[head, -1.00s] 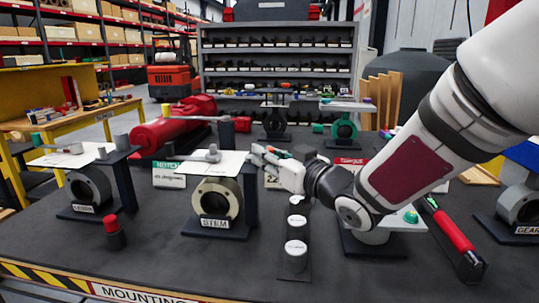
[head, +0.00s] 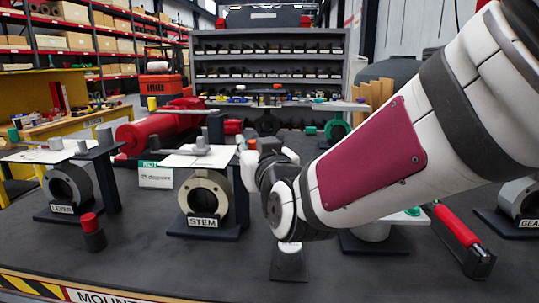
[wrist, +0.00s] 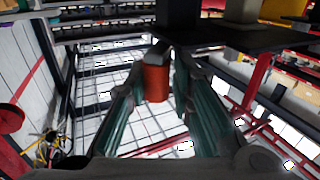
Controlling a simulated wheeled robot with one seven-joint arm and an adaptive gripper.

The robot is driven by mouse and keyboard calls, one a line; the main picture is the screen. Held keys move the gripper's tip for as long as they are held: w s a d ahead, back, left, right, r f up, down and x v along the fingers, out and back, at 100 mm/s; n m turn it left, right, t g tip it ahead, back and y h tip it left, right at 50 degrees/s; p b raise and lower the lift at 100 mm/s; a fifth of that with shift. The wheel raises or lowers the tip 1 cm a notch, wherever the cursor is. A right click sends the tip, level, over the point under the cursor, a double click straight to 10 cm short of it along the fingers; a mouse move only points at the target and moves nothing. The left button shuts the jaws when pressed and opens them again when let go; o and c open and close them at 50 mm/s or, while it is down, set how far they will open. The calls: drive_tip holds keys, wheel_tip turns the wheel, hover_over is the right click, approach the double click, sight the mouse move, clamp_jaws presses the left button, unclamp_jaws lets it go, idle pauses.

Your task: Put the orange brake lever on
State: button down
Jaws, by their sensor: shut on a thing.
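My gripper (head: 250,160) shows in the head view just right of the top of the STEM stand (head: 204,198); my forearm partly hides it. In the wrist view its two dark green fingers (wrist: 161,66) converge on an orange piece with a grey end (wrist: 157,82), which I take to be the orange brake lever. A small orange tip (head: 251,144) shows above the gripper in the head view. The rest of the held piece is hidden. A grey lever lies on the white sheet atop the STEM stand. Whether the held piece touches a stand, I cannot tell.
The LEVER stand (head: 70,187) is at left, with a red-topped black knob (head: 92,231) before it. A white-topped round piece (head: 290,257) sits in front of my arm. A red-handled tool (head: 458,232) and the GEAR stand (head: 517,200) are at right.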

sight(235, 164)
drive_tip(key=m+h, duration=0.1)
drive_tip(key=t+h, duration=0.1)
drive_tip(key=shift+s+a+m+h, duration=0.15)
drive_tip(key=shift+a+m+h, duration=0.1)
drive_tip(key=shift+m+h, duration=0.15)
drive_tip(key=m+h+p, duration=0.1)
drive_tip(key=a+m+h+p, duration=0.1)
drive_tip(key=h, duration=0.1)
drive_tip(key=shift+s+r+h, duration=0.15)
drive_tip(key=shift+s+h, duration=0.05)
drive_tip(key=shift+h, duration=0.1)
drive_tip(key=m+h+p, duration=0.1)
drive_tip(key=h, duration=0.1)
drive_tip(key=a+m+h+p, duration=0.1)
drive_tip(key=m+h+p, duration=0.2)
drive_tip(key=shift+s+a+h, duration=0.1)
drive_tip(key=shift+a+h, duration=0.15)
drive_tip(key=shift+h, duration=0.05)
drive_tip(key=shift+g+h, duration=0.3)
drive_tip(key=c, duration=1.5)
unclamp_jaws()
drive_tip(key=shift+a, duration=0.1)
